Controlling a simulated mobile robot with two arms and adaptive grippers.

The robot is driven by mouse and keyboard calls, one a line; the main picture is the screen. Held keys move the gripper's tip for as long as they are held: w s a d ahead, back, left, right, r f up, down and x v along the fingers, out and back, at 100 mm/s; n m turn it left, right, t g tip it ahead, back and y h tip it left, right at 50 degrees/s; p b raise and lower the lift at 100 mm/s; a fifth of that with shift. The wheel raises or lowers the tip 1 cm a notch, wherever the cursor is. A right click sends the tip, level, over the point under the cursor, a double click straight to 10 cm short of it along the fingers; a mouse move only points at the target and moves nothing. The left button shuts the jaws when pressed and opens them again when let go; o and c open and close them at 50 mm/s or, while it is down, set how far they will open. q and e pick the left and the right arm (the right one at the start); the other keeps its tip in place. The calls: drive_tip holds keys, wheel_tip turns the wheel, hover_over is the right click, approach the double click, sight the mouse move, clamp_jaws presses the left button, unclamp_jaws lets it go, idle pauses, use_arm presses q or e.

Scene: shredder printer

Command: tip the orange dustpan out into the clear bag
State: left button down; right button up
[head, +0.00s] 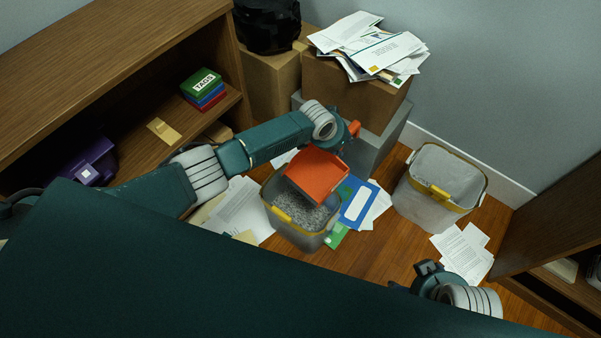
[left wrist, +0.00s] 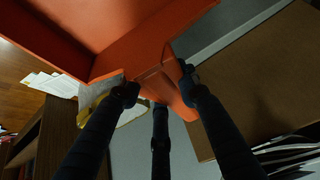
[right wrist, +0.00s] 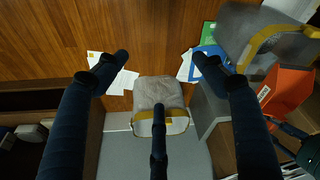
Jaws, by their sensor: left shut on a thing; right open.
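The orange dustpan (head: 318,175) hangs tilted over a bin with a yellow rim (head: 300,238). Grey shredded paper (head: 305,212) lies in that bin. My left gripper (left wrist: 156,88) is shut on the dustpan's handle (left wrist: 166,82), and the pan fills the top of the left wrist view. The second bin (head: 428,203), grey and translucent with a yellow rim, stands to the right. I cannot tell which container is the clear bag. My right gripper (head: 428,268) is open and empty; its spread fingers (right wrist: 160,60) show in the right wrist view. The dustpan's contents are not clear.
Papers (head: 465,250) and a blue folder (head: 356,202) lie on the wooden floor around the bins. Cardboard boxes (head: 345,90) topped with envelopes stand behind. A wooden shelf (head: 130,55) is at left, another at right (head: 560,220).

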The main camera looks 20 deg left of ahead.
use_arm(q)
drive_tip(key=shift+w+d+f+g+b, duration=0.3)
drive_tip(key=shift+f+b, duration=0.25)
drive_tip(key=shift+b, duration=0.4)
drive_tip(key=shift+w+f+b, duration=0.2)
drive_tip(key=shift+f+b, duration=0.05)
drive_tip(key=shift+b, duration=0.45)
drive_tip(key=b, duration=0.1)
drive_tip(key=f+g+b, duration=0.1)
drive_tip(key=b, duration=0.1)
drive_tip(key=shift+w+d+y, duration=0.2)
drive_tip(key=shift+w+y, duration=0.1)
drive_tip(key=shift+y, duration=0.1)
use_arm(e)
drive_tip(key=w+a+r+t+y, duration=0.1)
drive_tip(key=w+a+r+t, duration=0.2)
drive_tip(key=w+r+t, duration=0.2)
drive_tip(key=w+a+r+t+y, duration=0.1)
drive_tip(key=w+a+r+t, duration=0.2)
drive_tip(key=w+r, duration=0.8)
drive_tip(key=shift+w+n+t+y, duration=0.3)
drive_tip(key=shift+w+t+y, duration=0.15)
drive_tip(key=shift+t, duration=0.75)
drive_tip(key=shift+f, duration=0.1)
